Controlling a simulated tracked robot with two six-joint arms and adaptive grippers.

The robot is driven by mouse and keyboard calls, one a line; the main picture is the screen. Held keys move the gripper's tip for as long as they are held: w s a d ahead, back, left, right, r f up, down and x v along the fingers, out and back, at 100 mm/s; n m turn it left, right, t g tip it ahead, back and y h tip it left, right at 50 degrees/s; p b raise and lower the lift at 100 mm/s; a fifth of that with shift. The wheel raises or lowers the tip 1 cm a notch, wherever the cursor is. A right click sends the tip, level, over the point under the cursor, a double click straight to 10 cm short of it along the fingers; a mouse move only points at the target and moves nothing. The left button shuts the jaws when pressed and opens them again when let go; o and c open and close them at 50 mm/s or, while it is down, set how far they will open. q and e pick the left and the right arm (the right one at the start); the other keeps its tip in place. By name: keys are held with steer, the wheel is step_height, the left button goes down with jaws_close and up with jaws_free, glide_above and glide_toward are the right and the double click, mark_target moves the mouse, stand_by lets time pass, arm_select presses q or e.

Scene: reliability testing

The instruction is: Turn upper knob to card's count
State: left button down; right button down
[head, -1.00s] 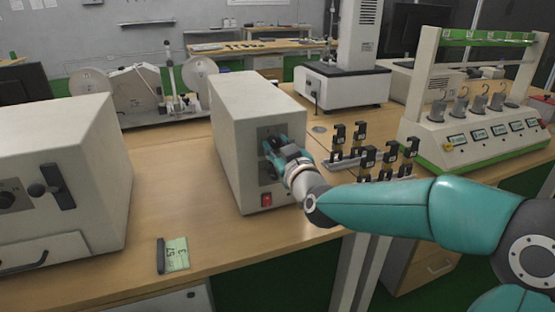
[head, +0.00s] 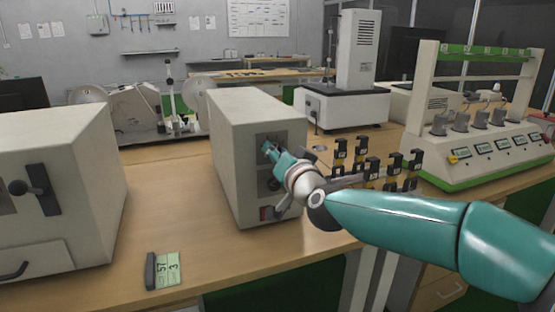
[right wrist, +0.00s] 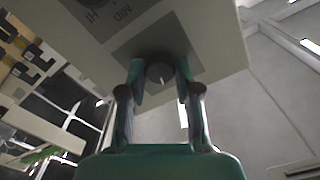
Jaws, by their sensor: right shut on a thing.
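A beige box (head: 232,150) stands mid-bench with a dark control panel on its front. My right gripper (head: 271,150) is at the upper part of this panel, shut on the upper knob. In the right wrist view the round dark upper knob (right wrist: 160,72) sits between the two fingertips (right wrist: 160,80), with a pale mark on its face. The lower knob (head: 275,184) shows below the gripper, partly hidden by my wrist. A green card (head: 167,268) lies on the bench at front left and seems to read "57" and "3". My left gripper is out of view.
A red switch (head: 265,213) is low on the box's front. A second beige box (head: 85,190) with a black lever stands at left. Black-topped holders (head: 370,165) stand close behind my right forearm. The bench front between the card and the box is clear.

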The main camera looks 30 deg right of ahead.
steer(key=shift+f+m, duration=0.3)
steer(key=c, duration=0.9)
jaws_free()
steer(key=shift+o, duration=0.5)
steer(key=shift+r, duration=0.15)
steer(key=v, duration=1.2)
